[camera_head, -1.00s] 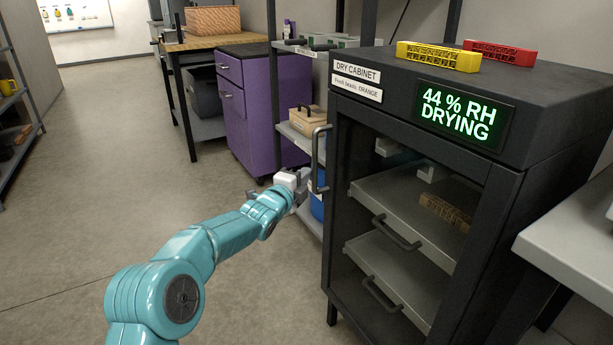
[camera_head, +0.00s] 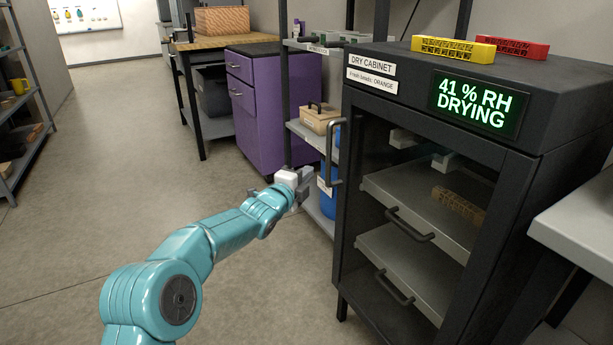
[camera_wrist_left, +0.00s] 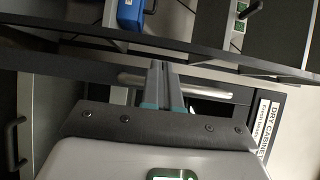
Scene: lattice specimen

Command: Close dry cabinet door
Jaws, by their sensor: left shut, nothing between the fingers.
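The dry cabinet (camera_head: 440,130) is black, with a lit display reading "41 % RH DRYING". Its glass door (camera_head: 375,160) looks flush with the cabinet front, or very nearly so. The dark door handle (camera_head: 329,155) stands upright at the door's left edge. My left gripper (camera_head: 304,184) is shut and empty, just left of the handle's lower end, with a small gap seen from the head. In the left wrist view the shut fingers (camera_wrist_left: 163,85) overlap a grey bar that seems to be the handle (camera_wrist_left: 205,91); contact cannot be told.
A yellow block (camera_head: 453,49) and a red block (camera_head: 511,47) lie on the cabinet top. A shelf with a wooden box (camera_head: 320,118) and blue container (camera_head: 328,200) stands behind the handle. A purple cabinet (camera_head: 275,110) is farther back. The floor at left is clear.

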